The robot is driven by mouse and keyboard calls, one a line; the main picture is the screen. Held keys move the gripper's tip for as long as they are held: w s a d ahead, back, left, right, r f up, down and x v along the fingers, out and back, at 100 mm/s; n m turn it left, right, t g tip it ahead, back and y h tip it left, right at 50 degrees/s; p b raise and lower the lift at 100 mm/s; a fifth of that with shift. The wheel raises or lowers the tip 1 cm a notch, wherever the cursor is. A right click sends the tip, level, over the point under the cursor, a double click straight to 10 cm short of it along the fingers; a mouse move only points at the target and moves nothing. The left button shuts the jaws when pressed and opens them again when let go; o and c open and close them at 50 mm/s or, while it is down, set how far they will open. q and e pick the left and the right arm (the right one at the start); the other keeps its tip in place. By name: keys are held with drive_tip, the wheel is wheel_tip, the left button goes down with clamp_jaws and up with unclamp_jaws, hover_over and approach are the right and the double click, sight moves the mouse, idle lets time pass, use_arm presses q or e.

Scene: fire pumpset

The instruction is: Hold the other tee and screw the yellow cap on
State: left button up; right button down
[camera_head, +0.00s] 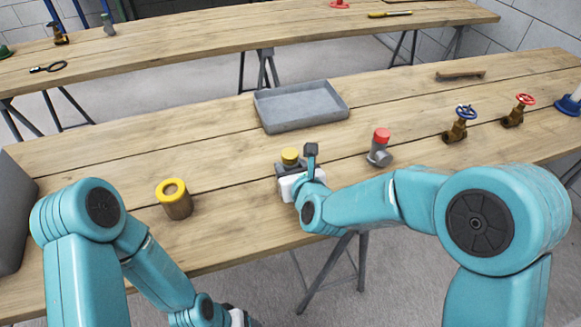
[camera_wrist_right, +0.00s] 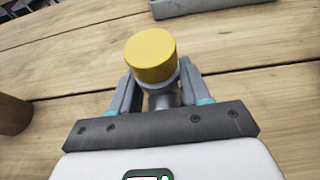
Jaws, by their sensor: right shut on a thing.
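The yellow cap (camera_head: 290,155) sits on top of a grey tee in the middle of the front table. In the right wrist view the yellow cap (camera_wrist_right: 150,57) is large and central, with the grey tee's neck (camera_wrist_right: 166,99) just below it. My right gripper (camera_head: 291,169) has its fingers on both sides of the grey tee, under the cap, and is shut on it. Most of the tee is hidden by the gripper. I cannot tell how tightly the cap is seated. A second grey tee (camera_head: 379,156) with a red cap (camera_head: 382,134) stands to the right. My left gripper's fingers are out of frame.
A brown cylinder with a yellow ring on top (camera_head: 175,199) stands left of the tee. A grey tray (camera_head: 302,122) lies behind. A blue-wheel valve (camera_head: 458,127) and a red-wheel valve (camera_head: 516,112) stand at the right. Table between cylinder and tee is clear.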

drive_tip(key=shift+f, duration=0.1)
drive_tip(key=c, duration=0.5)
unclamp_jaws()
drive_tip(key=shift+s+r, duration=0.2)
drive_tip(key=shift+r, duration=0.05)
drive_tip(key=b+v, duration=0.1)
drive_tip(key=v, duration=1)
drive_tip(key=shift+s+d+r, duration=0.1)
drive_tip(key=shift+s, duration=0.2)
